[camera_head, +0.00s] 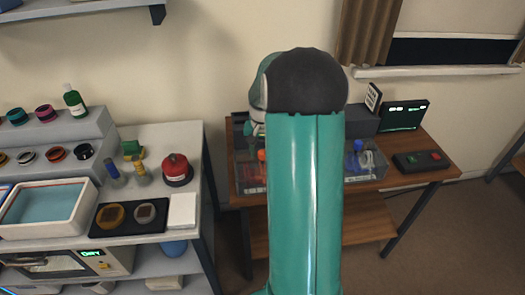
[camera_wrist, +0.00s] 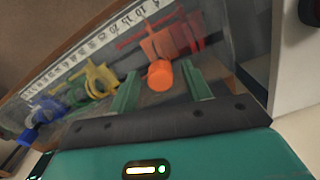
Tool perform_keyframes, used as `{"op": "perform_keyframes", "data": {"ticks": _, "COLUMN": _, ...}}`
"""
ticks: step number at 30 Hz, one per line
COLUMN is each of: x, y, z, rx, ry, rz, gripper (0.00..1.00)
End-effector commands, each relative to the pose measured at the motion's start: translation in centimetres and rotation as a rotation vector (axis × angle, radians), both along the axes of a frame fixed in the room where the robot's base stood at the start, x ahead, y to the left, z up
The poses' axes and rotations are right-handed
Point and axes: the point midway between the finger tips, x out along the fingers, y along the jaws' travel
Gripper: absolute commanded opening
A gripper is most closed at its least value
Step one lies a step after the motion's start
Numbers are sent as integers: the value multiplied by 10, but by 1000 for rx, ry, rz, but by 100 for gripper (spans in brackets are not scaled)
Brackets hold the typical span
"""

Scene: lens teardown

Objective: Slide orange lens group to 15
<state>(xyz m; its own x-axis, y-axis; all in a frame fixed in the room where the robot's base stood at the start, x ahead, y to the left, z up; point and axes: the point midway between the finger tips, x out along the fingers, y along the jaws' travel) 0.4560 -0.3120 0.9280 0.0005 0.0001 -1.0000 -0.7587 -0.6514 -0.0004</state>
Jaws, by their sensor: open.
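In the wrist view, the orange lens group (camera_wrist: 182,36) sits on a rail inside a clear-walled case, with a round orange knob (camera_wrist: 159,75) standing out toward me. My gripper (camera_wrist: 160,72) is open, its two green fingers on either side of the knob; I cannot tell whether either touches it. A white numbered scale (camera_wrist: 88,47) runs along the case behind the groups; small digits are hard to read.
A yellow group (camera_wrist: 97,78) and a blue group (camera_wrist: 40,112) sit further left on the rail in the wrist view. The head view shows a monitor (camera_head: 404,115) and a button box (camera_head: 421,160) on the wooden table (camera_head: 405,183). A cluttered bench stands left.

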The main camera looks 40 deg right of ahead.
Motion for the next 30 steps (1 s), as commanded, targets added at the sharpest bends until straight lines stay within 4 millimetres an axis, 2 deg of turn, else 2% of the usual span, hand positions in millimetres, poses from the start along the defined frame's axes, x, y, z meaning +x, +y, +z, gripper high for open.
{"op": "perform_keyframes", "data": {"ticks": 4, "x": 0, "y": 0, "z": 0, "rx": 0, "ry": 0, "rz": 0, "gripper": 47}}
{"op": "perform_keyframes", "data": {"ticks": 11, "x": 0, "y": 0, "z": 0, "rx": 0, "ry": 0, "rz": 0, "gripper": 1}}
{"op": "perform_keyframes", "data": {"ticks": 16, "x": -1, "y": -2, "z": 0, "rx": -1, "ry": 1, "rz": -1, "gripper": 0}}
{"op": "perform_keyframes", "data": {"ticks": 23, "x": -16, "y": -23, "z": 1, "rx": -1, "ry": 1, "rz": -1, "gripper": 0}}
{"op": "perform_keyframes", "data": {"ticks": 30, "x": -16, "y": -23, "z": 1, "rx": 0, "ry": 0, "rz": 0, "gripper": 0}}
